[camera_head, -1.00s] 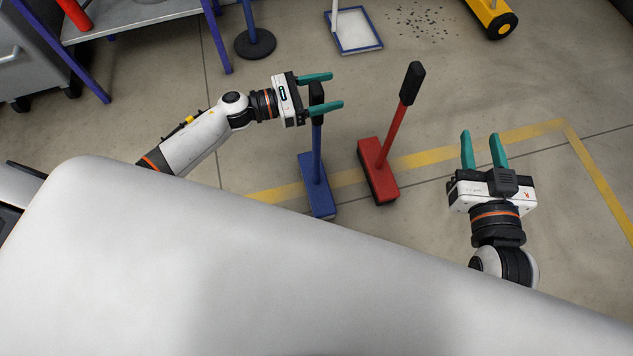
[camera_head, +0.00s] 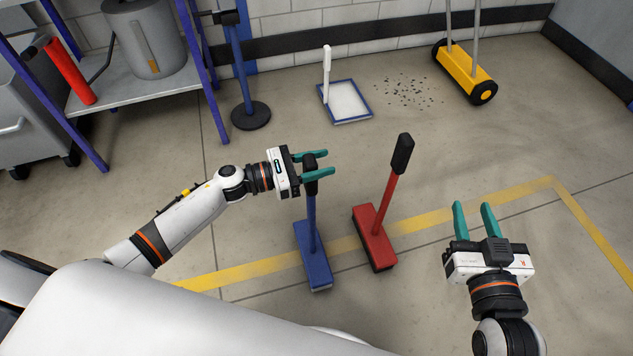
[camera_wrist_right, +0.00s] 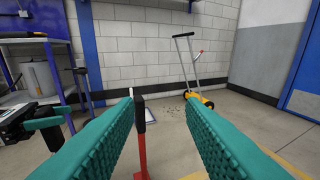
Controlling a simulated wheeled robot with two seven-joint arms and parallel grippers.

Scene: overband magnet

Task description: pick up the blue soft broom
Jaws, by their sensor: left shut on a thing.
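The blue soft broom (camera_head: 312,258) stands upright in the head view, its blue head low and its black grip at the top. My left gripper (camera_head: 318,165) is shut on the black grip of the blue broom, with one teal finger on each side of it. My right gripper (camera_head: 474,220) is open and empty, to the right of the brooms. Its two teal fingers (camera_wrist_right: 158,130) stand wide apart in the right wrist view.
A red broom (camera_head: 374,237) stands just right of the blue one. Behind are a white pan with blue rim (camera_head: 347,101), dark scattered bits (camera_head: 408,92), a yellow wheeled sweeper (camera_head: 465,73) and a post on a black base (camera_head: 250,115). A shelf (camera_head: 130,85) is at left.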

